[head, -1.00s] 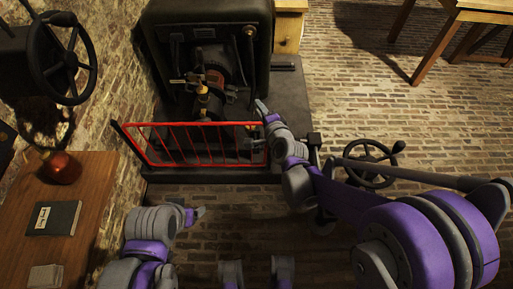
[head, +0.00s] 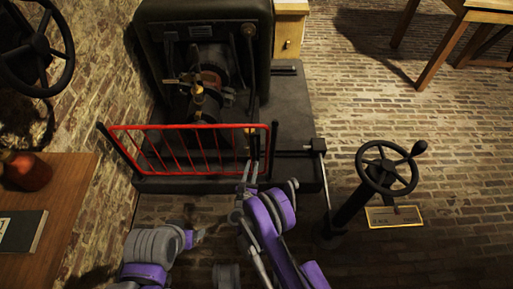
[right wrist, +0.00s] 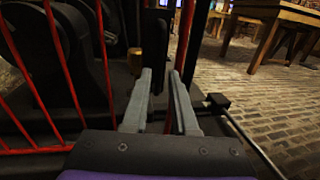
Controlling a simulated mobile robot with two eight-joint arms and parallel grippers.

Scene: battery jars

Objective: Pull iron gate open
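The red iron gate (head: 190,152) stands across the front of the dark machine, between dark posts, and looks closed. Its red bars also show at the left of the right wrist view (right wrist: 65,65). A dark upright piece (head: 255,145), perhaps its handle, is near the gate's right end. My right gripper (head: 249,167) is at that end, just below this piece. In the right wrist view its two grey fingers (right wrist: 161,76) are apart, with a dark upright piece (right wrist: 155,38) beyond their tips; contact is unclear. My left gripper (head: 197,236) is low, away from the gate; its opening is unclear.
The machine (head: 205,65) stands on a dark plinth (head: 300,120) behind the gate. A handwheel on a column (head: 387,168) is to the right, joined to a rod. A wooden table (head: 70,215) with a red jar (head: 27,171) is at left.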

